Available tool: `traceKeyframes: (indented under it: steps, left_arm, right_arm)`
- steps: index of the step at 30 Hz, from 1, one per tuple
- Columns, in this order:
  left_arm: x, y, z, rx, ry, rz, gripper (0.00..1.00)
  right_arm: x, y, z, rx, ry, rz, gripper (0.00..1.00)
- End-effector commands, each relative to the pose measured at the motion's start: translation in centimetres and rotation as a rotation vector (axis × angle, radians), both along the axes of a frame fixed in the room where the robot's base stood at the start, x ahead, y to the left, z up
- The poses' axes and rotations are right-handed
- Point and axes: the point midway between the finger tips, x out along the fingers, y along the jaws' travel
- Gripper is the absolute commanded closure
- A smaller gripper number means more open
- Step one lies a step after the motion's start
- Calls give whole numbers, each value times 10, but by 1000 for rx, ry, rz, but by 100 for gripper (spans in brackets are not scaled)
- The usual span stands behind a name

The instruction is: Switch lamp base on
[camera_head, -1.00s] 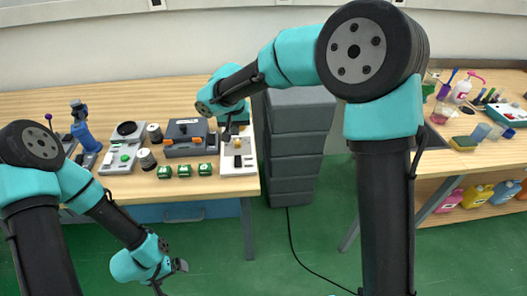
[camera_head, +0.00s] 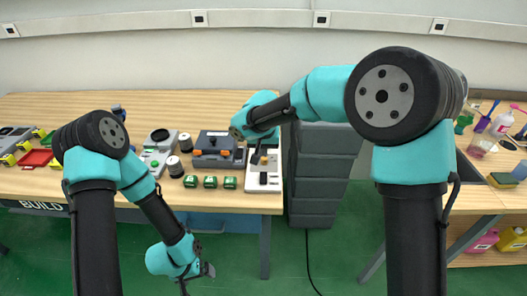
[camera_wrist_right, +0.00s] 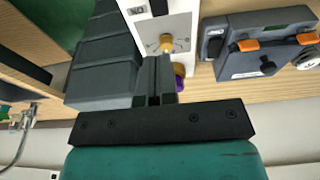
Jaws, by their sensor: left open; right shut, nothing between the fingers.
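A white base, which looks like the lamp base (camera_head: 262,182), sits at the bench's right end. In the right wrist view the white base (camera_wrist_right: 188,22) shows a brass knob (camera_wrist_right: 166,43) with markings around it, a dark part at the picture's top edge and a small label. My right gripper (camera_wrist_right: 155,62) is shut and empty, its tips close to the brass knob; I cannot tell whether they touch. In the head view my right gripper (camera_head: 254,158) is above the base and partly hides it. My left gripper (camera_head: 208,272) is open and empty, low in front of the bench.
A grey case with orange latches (camera_head: 217,150) stands left of the white base. Several small green boxes (camera_head: 210,182) lie in front of it. A dark drawer stack (camera_head: 322,170) stands right of the bench. A purple piece (camera_wrist_right: 180,82) shows beside my right fingers.

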Motion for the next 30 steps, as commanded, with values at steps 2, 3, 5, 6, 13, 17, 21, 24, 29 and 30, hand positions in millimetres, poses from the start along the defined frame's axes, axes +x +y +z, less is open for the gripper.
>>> traceKeyframes:
  steps: [2, 3, 5, 6, 13, 17, 21, 24, 29, 30]
  left_arm:
    - [0, 0, 0, 0, 0, 0, 0]
    - [0, 0, 0, 0, 0, 0, 0]
    - [0, 0, 0, 0, 0, 0, 0]
    - [0, 0, 0, 0, 0, 0, 0]
    - [0, 0, 0, 0, 0, 0, 0]
    - [0, 0, 0, 0, 0, 0, 0]
    - [0, 0, 0, 0, 0, 0, 0]
    - [0, 0, 0, 0, 0, 0, 0]
    - [0, 0, 0, 0, 0, 0, 0]
    - [0, 0, 0, 0, 0, 0, 0]
  right_arm:
    - [2, 0, -14, -3, 4, 1, 100]
    - [3, -1, -20, -2, 3, 2, 100]
    - [5, -1, -31, -3, 5, 0, 100]
    - [7, -1, -37, -2, 4, 1, 100]
    - [15, -1, -76, -2, 4, 1, 100]
    - [19, -1, -95, -1, 3, 2, 100]
    - [23, -1, -109, -2, 2, 0, 100]
    - [24, -1, -115, -1, 1, 1, 100]
    - [24, -1, -116, 0, 1, 1, 100]
    - [24, -1, -116, 0, 1, 1, 100]
